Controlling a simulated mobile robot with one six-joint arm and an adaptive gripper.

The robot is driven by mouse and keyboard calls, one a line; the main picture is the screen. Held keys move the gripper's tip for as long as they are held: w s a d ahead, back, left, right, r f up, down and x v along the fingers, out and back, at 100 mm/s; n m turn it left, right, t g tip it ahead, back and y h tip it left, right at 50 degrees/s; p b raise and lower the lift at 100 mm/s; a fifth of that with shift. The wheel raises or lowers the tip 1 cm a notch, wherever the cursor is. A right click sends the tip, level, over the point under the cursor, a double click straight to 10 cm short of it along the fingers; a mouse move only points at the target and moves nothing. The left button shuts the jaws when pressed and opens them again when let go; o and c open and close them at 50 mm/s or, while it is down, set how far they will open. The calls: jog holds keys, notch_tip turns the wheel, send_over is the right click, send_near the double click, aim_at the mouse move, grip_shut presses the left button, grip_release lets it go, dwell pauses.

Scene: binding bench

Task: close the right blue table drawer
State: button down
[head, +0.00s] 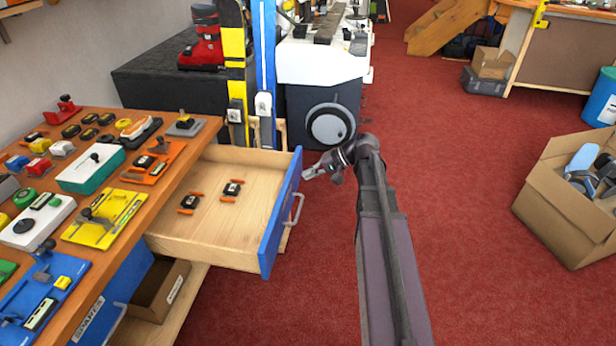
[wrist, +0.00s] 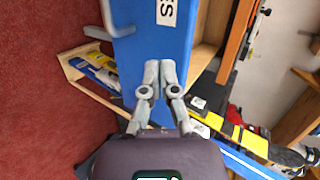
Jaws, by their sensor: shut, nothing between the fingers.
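The right blue table drawer (head: 225,225) is pulled out from the workbench, its pale wooden inside showing. Its blue front (head: 280,215) faces right and bears a grey handle (head: 293,208). My gripper (head: 307,175) is shut and empty, at the far end of that front on its outer side. In the wrist view the closed fingertips (wrist: 160,66) lie over the blue front (wrist: 150,35), with the handle (wrist: 110,22) to their left. I cannot tell whether they touch it. Two small black parts with orange ends lie in the drawer (head: 232,189).
The workbench top (head: 180,140) is crowded with tools and coloured trays. A labelled blue drawer front (head: 115,295) is at lower left, near a cardboard box (head: 160,288). A machine (head: 325,100) stands behind; an open carton (head: 565,205) stands right. Red floor (head: 455,150) between is clear.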

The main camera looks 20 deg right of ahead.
aim_at(301, 164)
jog(key=w+d+f+m+t+y+b, duration=0.1)
jog(key=w+d+f+t+y+b, duration=0.1)
jog(key=d+b, duration=0.5)
jog(key=w+d+f+t+y+b, duration=0.2)
jog(key=d+f+t+b, duration=0.1)
jog(key=d+b, duration=0.4)
jog(key=shift+d+f+m+y+b, duration=0.3)
jog(key=shift+d+f+m+y, duration=0.15)
jog(key=shift+d, duration=0.35)
jog(key=shift+w+a, duration=0.2)
jog(key=x, duration=1.3)
jog(key=shift+w+a, duration=0.25)
